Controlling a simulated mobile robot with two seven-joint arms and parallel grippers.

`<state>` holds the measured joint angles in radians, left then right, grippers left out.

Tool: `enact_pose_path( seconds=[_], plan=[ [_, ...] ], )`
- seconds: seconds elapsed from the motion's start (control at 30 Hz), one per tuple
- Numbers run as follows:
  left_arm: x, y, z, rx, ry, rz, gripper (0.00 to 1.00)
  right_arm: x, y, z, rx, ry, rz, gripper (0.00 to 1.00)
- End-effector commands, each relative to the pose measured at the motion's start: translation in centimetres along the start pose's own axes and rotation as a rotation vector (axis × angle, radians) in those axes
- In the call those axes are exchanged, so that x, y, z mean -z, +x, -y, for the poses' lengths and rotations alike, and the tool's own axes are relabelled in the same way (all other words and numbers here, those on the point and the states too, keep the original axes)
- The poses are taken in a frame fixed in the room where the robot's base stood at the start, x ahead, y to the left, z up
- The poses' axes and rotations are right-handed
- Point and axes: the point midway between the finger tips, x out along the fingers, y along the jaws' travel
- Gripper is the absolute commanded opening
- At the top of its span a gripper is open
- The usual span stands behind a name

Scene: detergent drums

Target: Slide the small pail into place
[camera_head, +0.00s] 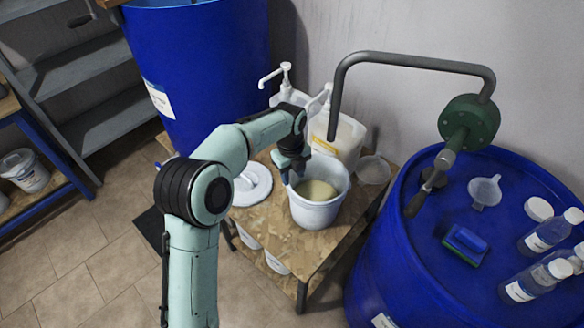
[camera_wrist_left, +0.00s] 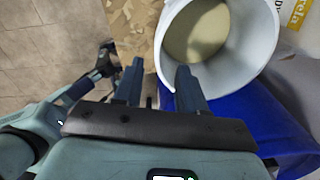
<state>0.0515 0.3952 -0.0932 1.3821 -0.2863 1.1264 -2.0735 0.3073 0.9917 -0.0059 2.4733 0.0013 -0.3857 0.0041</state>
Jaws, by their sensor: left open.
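The small pail (camera_head: 318,213) is a white open bucket with a pale yellowish content, standing upright on a chipboard table (camera_head: 308,243). It fills the upper right of the left wrist view (camera_wrist_left: 245,62). My left gripper (camera_head: 292,174) is open over the pail's left back rim, pointing down. In the left wrist view, its fingers (camera_wrist_left: 160,68) appear on either side of the pail's near wall edge. I cannot tell whether they touch it.
Blue drums (camera_head: 207,75) flank the table, the right one (camera_head: 395,262) bearing bottles.

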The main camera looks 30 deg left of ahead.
Motion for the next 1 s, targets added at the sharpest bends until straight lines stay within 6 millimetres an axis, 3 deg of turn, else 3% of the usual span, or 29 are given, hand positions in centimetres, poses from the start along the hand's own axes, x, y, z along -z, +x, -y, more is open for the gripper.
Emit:
enact_pose_path(
  seconds=[0.3,0.5,0.7,1.0],
  plan=[
    [0.1,6.5,-0.1,-0.005,0.0,-0.003,0.41,-0.1,0.7,-0.3,-0.001,0.001,0.003,0.0],
    [0.0,9.3,-0.1,-0.003,-0.002,-0.002,0.41,-0.1,0.8,-0.3,-0.001,0.001,0.003,0.0],
    [0.0,10.5,0.0,-0.001,-0.001,-0.001,0.41,-0.1,0.9,-0.4,-0.001,0.001,0.004,0.0],
    [0.0,10.6,0.0,0.0,-0.001,0.0,0.41,-0.1,0.9,-0.4,-0.001,0.001,0.004,0.0]
  ],
)
